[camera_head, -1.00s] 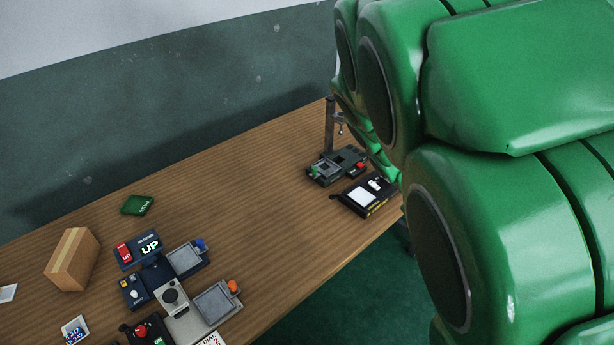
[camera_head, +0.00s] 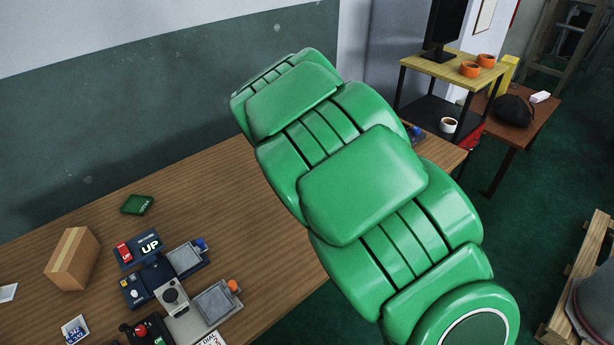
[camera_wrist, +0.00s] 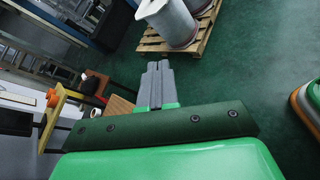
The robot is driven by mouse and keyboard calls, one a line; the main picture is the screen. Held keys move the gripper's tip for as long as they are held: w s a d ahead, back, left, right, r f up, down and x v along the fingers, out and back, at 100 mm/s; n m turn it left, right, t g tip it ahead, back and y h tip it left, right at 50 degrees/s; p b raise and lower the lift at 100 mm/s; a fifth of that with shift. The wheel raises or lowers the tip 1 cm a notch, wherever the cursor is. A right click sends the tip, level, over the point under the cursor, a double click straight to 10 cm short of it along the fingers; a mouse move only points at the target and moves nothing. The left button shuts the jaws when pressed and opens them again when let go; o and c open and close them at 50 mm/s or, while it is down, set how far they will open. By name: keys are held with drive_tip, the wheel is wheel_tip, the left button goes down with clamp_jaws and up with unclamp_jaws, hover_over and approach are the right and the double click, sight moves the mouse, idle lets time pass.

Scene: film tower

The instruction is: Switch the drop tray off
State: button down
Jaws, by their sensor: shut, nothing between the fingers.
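My gripper (camera_wrist: 156,84) shows in the wrist view with its grey fingers shut and empty, away from the bench things. In the head view my arm hides it. I cannot tell by a label which unit is the drop tray. A cluster of units at the lower left of the head view has a grey tray with a blue knob (camera_head: 186,258) and a grey tray with an orange knob (camera_head: 216,302). Beside them are a blue panel marked UP with a red switch (camera_head: 137,250) and a dark box with a red knob (camera_head: 144,331).
A cardboard box (camera_head: 72,258) and a green packet (camera_head: 137,204) stand on the wooden bench (camera_head: 215,185). A shelf stand with orange bowls (camera_head: 470,69) and a low table with a black bag (camera_head: 514,110) are at the right. The wrist view shows a spool on a pallet (camera_wrist: 195,42).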

drive_tip(key=w+a+f+n+t+h, duration=0.1)
drive_tip(key=w+a+f+n+t, duration=0.75)
drive_tip(key=w+a, duration=0.55)
drive_tip(key=a+f+n+t+y, duration=0.1)
drive_tip(key=a+f+n+t, duration=0.1)
drive_tip(key=a+f, duration=0.3)
drive_tip(key=a+f+n+t+y, duration=0.2)
drive_tip(key=a+f, duration=0.3)
drive_tip(key=a, duration=0.4)
drive_tip(key=a+f+n+t+y, duration=0.1)
drive_tip(key=a+f+n+t, duration=0.1)
drive_tip(key=a+f+n, duration=0.2)
drive_tip(key=shift+a+f+y, duration=0.2)
drive_tip(key=shift+a+f, duration=0.15)
drive_tip(key=shift+a, duration=0.35)
drive_tip(key=shift+a+f+y, duration=0.2)
drive_tip(key=shift+a+f, duration=0.1)
drive_tip(key=shift+a, duration=0.4)
drive_tip(key=x, duration=1.4)
